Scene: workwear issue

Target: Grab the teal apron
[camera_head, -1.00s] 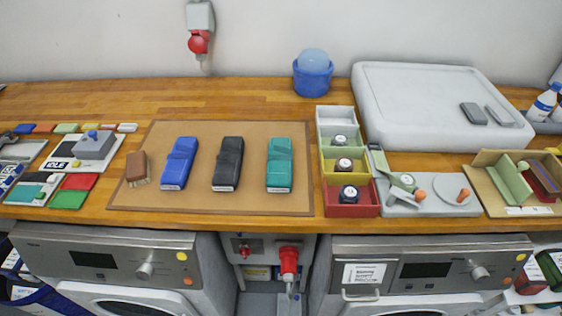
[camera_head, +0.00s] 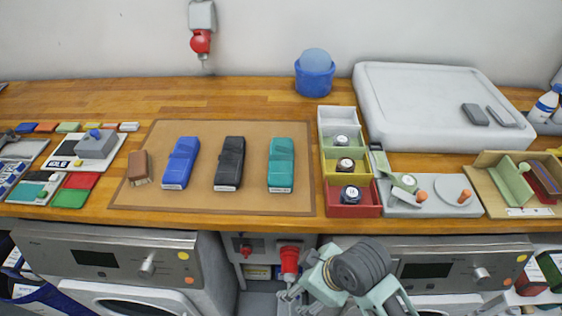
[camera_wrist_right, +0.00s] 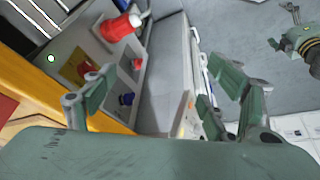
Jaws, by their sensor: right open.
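The teal apron (camera_head: 281,165) is a folded bundle with a pale label at its front end. It lies at the right of the brown mat (camera_head: 205,202), beside a black folded bundle (camera_head: 229,163) and a blue one (camera_head: 181,162). My right gripper (camera_head: 288,296) is low in the head view, in front of the counter edge and below the apron, apart from it. In the right wrist view its fingers (camera_wrist_right: 158,95) are spread with nothing between them. The apron is not visible in that view.
A brush (camera_head: 139,167) lies at the mat's left. Coloured bins (camera_head: 352,210) stand right of the mat, next to a grey fixture (camera_head: 430,208). The wooden counter edge (camera_head: 260,224) lies between gripper and apron. A red plug (camera_head: 289,262) is close by the gripper.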

